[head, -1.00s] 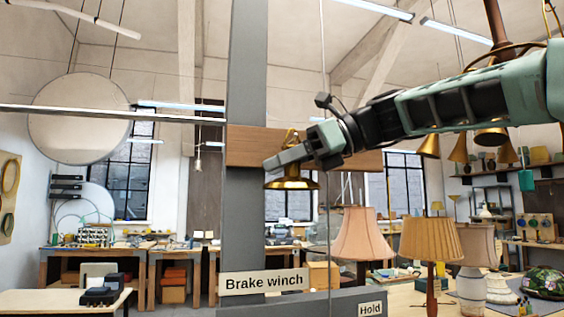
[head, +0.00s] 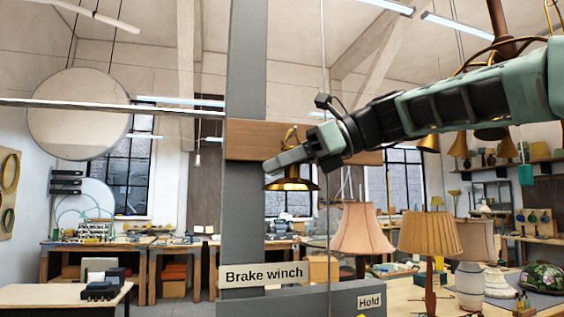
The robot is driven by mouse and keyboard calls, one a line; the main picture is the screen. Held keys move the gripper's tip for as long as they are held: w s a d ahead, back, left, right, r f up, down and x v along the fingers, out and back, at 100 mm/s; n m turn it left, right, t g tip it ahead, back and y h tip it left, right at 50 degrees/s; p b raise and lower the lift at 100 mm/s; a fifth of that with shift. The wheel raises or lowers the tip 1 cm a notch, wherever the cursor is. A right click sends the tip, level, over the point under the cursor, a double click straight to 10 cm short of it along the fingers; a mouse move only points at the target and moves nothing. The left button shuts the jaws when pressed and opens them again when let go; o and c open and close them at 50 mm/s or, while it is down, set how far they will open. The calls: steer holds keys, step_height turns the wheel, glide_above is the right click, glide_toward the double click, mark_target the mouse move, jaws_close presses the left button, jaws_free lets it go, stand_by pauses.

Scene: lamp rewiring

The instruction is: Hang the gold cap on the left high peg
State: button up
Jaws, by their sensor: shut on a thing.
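The gold cap (head: 291,185) is a shallow brass shade with a loop on top. It shows just below and behind my gripper (head: 285,160), in front of the wooden board (head: 239,141). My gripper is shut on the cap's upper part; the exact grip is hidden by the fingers. The cap hangs upright, its rim facing down. The board is fixed across a grey upright post (head: 246,60). I cannot make out the left high peg; the gripper and cap cover part of the board. Whether the loop touches any peg cannot be told.
A thin vertical cable (head: 324,80) runs close beside my gripper. A "Brake winch" sign (head: 263,275) and a grey beam with a "Hold" label (head: 370,302) are below. A pink lamp (head: 368,230) and a pleated lamp (head: 430,235) stand lower right.

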stand_by(0.3)
steer(key=o, duration=1.1)
steer(key=b+v, duration=0.2)
steer(key=v, duration=0.5)
steer(key=shift+d+r, duration=0.15)
steer(key=shift+d, duration=0.1)
steer(key=shift+s, duration=0.15)
stand_by(0.8)
